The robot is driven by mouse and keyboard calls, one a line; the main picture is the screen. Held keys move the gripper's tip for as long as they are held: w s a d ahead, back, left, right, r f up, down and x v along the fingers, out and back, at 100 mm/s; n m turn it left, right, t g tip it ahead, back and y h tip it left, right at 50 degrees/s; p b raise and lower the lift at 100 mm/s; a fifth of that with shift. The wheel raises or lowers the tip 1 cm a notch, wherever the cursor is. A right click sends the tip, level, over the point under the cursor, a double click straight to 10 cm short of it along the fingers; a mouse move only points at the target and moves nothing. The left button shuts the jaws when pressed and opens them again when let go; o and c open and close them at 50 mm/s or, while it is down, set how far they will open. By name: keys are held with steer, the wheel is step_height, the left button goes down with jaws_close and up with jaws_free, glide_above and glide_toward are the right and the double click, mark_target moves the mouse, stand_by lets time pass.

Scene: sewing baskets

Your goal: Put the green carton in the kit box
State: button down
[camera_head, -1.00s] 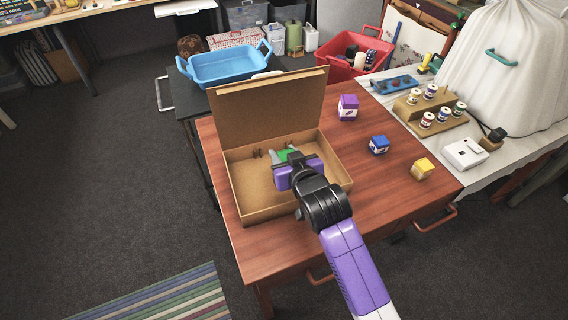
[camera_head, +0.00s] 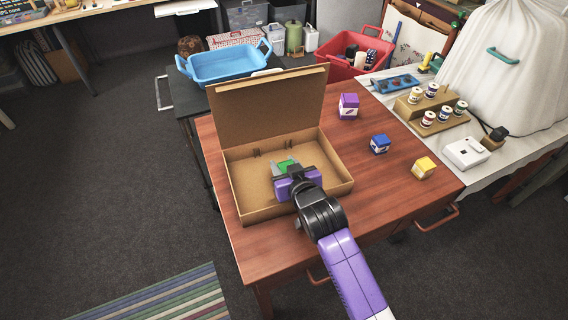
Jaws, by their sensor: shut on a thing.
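The kit box (camera_head: 243,201) is an open brown cardboard box on the red-brown wooden table, its lid (camera_head: 262,108) raised at the back. My gripper (camera_head: 286,168) reaches over the box's front edge into the space above its floor. It is shut on the green carton (camera_head: 288,163), of which only a small green part shows between the fingers. The rest of the carton is hidden by my gripper. I cannot tell whether the carton touches the box floor.
A purple carton (camera_head: 348,106), a blue carton (camera_head: 379,144) and a yellow carton (camera_head: 423,167) stand on the table right of the box. A blue basin (camera_head: 225,67) stands behind the lid, a red basket (camera_head: 350,58) at the back. Spools stand on a stepped wooden rack (camera_head: 412,111) at right.

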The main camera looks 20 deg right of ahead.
steer(key=c, duration=0.9)
jaws_free()
steer(key=shift+r+p, duration=0.35)
steer(key=shift+r, duration=0.1)
steer(key=v, duration=1.2)
steer(key=shift+p, duration=0.35)
steer(key=shift+s, duration=0.15)
